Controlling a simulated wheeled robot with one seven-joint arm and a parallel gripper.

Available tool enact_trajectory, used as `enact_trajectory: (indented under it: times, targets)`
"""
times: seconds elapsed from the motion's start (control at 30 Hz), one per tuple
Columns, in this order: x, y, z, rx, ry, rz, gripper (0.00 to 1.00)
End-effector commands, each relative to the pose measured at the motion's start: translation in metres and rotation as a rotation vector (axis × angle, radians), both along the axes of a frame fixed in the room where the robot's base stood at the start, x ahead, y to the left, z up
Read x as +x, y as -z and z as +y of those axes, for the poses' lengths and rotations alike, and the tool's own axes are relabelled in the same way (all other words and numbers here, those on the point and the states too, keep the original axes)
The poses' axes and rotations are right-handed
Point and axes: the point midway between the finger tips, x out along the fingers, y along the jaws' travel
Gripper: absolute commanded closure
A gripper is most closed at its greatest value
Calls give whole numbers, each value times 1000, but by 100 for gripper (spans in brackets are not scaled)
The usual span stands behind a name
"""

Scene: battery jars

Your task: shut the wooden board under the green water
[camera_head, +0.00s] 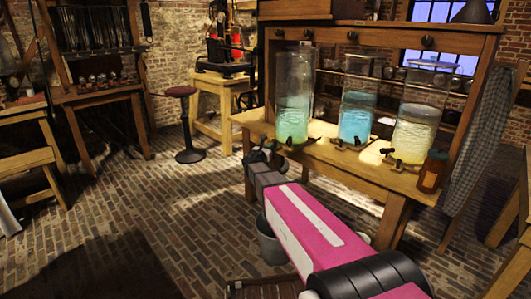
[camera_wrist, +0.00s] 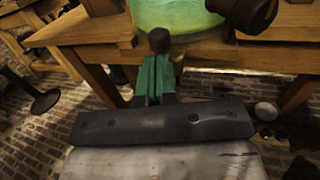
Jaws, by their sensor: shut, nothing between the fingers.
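The jar of green water (camera_head: 293,118) stands at the left end of the wooden workbench in the head view. In the wrist view, its green lower part (camera_wrist: 178,14) fills the top middle. A wooden edge (camera_wrist: 126,42) shows just below the jar in the wrist view; it looks like the board under it, but how far it stands out I cannot tell. My gripper (camera_wrist: 158,75) is shut and empty, its green fingers close in front of the bench edge. In the head view my gripper (camera_head: 262,160) is at the bench's left front corner, below the jar.
A dark tap (camera_wrist: 250,14) sticks out close to the right of my fingers. Jars of blue (camera_head: 356,122) and yellow water (camera_head: 414,135) stand further right, with a brown bottle (camera_head: 432,172). A grey bucket (camera_head: 270,243) is on the brick floor. A stool (camera_head: 187,120) stands left.

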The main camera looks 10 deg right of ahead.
Motion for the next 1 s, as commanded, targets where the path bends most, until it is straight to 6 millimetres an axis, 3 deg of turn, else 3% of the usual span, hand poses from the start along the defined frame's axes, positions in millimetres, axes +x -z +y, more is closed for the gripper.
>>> enact_trajectory:
  times: [0.67,0.87,1.0]
  targets:
    - [12,-1,-11,0,1,0,100]
    - [29,0,-33,-1,2,0,100]
    - [48,0,-58,-1,3,0,100]
